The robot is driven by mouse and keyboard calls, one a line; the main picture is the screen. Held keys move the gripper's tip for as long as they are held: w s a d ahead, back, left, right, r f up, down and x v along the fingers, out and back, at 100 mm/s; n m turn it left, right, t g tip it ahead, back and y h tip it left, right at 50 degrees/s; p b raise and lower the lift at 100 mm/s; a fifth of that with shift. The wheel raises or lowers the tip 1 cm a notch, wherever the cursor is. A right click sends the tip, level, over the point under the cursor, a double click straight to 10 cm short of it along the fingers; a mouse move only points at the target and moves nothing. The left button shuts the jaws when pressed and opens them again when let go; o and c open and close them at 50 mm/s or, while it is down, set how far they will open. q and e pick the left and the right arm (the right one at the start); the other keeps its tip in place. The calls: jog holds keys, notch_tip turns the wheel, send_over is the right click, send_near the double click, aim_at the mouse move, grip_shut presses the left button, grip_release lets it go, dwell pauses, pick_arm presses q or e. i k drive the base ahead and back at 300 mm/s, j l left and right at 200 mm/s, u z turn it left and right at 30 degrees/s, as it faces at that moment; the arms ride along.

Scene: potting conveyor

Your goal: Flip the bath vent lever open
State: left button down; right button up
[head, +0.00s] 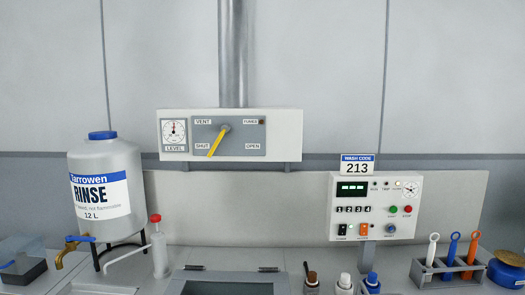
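The vent panel (273,121) is a white box with a grey plate, mounted on the wall below a vertical metal duct. Its yellow lever (217,142) hangs from a dark pivot near the plate's middle. The lever slants down and left, with its tip toward the SHUT mark. The OPEN mark is at the plate's lower right. A round level gauge (174,132) is at the panel's left end. Neither of my grippers is in view. The bath (228,287) is at the bottom edge, only partly seen, with a grey frame and a dark panel.
A control box (375,207) stands right of centre. Several small bottles and a rack of tools (450,272) line the bench. The space before the panel is clear.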

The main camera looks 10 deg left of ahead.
aim_at(224, 129)
jog(key=j+z, duration=0.45)
jog(key=j, duration=0.2)
jog(key=k+j+z, duration=0.1)
jog(key=j+z, duration=0.3)
jog(key=j, duration=0.2)
